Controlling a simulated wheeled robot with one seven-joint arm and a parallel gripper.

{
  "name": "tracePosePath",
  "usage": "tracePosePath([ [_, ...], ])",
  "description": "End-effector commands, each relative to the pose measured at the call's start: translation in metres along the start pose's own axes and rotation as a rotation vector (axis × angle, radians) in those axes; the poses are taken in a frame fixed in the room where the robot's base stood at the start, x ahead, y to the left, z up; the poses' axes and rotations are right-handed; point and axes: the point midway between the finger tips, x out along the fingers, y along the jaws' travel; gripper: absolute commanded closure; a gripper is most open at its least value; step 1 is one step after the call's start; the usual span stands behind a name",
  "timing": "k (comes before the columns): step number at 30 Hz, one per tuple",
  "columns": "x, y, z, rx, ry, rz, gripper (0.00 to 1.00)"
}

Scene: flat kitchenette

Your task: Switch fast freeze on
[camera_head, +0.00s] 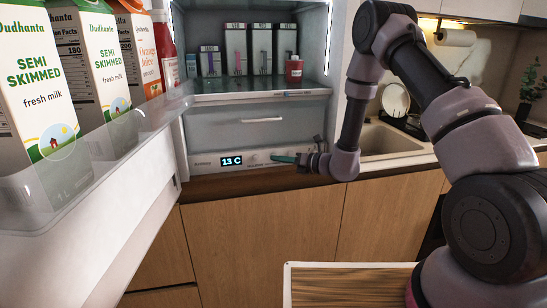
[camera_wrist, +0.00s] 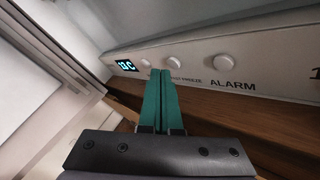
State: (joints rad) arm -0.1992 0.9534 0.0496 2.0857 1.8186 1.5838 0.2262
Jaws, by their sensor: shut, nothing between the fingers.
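The fridge's control panel (camera_head: 205,163) runs along the bottom of the open compartment. The wrist view shows three round white knobs: a left one (camera_wrist: 146,62), a middle one (camera_wrist: 173,63) above a partly hidden label ending in "FREEZE", and a right one (camera_wrist: 222,60) above "ALARM". My gripper (camera_head: 275,158) is shut and empty, its green fingers together. In the wrist view its tips (camera_wrist: 161,72) lie just below the left and middle knobs. I cannot tell whether they touch the panel.
The open fridge door (camera_head: 75,215) with milk cartons (camera_head: 35,85) stands at the left. A drawer (camera_head: 258,130) and a shelf of cartons (camera_head: 235,50) are above the panel. A wooden ledge (camera_head: 225,187) runs below it. A sink (camera_head: 380,138) lies at the right.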

Motion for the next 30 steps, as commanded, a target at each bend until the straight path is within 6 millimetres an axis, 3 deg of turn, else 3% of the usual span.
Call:
tracePosePath([
  [30,0.0070,-0.0051,0.0053,0.000,0.000,0.000,1.00],
])
